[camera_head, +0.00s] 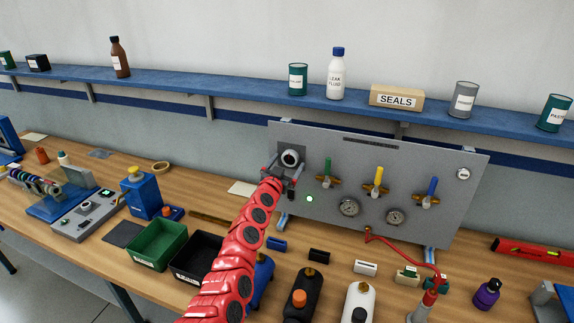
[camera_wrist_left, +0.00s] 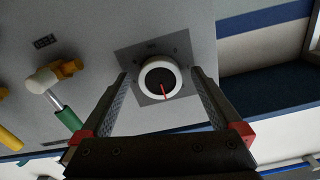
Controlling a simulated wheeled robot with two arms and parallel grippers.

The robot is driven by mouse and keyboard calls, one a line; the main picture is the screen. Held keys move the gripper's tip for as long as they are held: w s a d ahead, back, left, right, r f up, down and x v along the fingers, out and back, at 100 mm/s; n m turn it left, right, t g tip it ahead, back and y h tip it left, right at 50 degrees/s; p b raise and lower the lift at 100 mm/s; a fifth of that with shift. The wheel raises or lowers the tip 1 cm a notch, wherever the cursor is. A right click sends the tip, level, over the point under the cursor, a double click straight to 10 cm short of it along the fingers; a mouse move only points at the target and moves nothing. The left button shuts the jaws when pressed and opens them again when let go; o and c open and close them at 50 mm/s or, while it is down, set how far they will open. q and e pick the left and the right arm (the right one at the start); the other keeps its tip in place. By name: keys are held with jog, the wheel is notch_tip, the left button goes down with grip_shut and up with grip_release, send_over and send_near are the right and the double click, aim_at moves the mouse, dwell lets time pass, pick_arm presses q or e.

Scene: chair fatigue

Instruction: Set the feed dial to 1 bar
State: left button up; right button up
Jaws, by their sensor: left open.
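The feed dial (camera_head: 290,158) is a round white-rimmed knob with a dark centre on the left part of the grey upright panel (camera_head: 330,215). In the left wrist view the dial (camera_wrist_left: 157,78) sits on a darker square plate, and its red pointer points down in the picture. The scale marks are too small to read. My left gripper (camera_head: 281,174) is in front of the dial; in the left wrist view the gripper (camera_wrist_left: 158,74) is open, with one finger on either side of the dial and a gap to each. My right gripper is out of view.
A green lamp (camera_head: 309,198) glows below the dial. Bins (camera_head: 158,246) and several bottles crowd the bench; a blue shelf (camera_head: 240,90) runs above.

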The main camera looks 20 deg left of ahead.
pick_arm(q)
jog(key=c, duration=1.4)
jog(key=shift+d+n, duration=0.1)
jog(key=shift+n, duration=0.2)
jog(key=n, duration=0.4)
jog(key=shift+d+n, duration=0.1)
jog(key=shift+n, duration=0.2)
jog(key=n, duration=0.3)
jog(key=shift+r+n+p, duration=0.1)
jog(key=shift+n+p, duration=0.2)
jog(key=shift+p, duration=0.1)
jog(key=n+p, duration=0.1)
jog(key=n, duration=0.3)
jog(key=shift+d+r, duration=0.1)
jog(key=shift+r+n+p, duration=0.1)
jog(key=shift+n+p, duration=0.4)
jog(key=shift+n, duration=2)
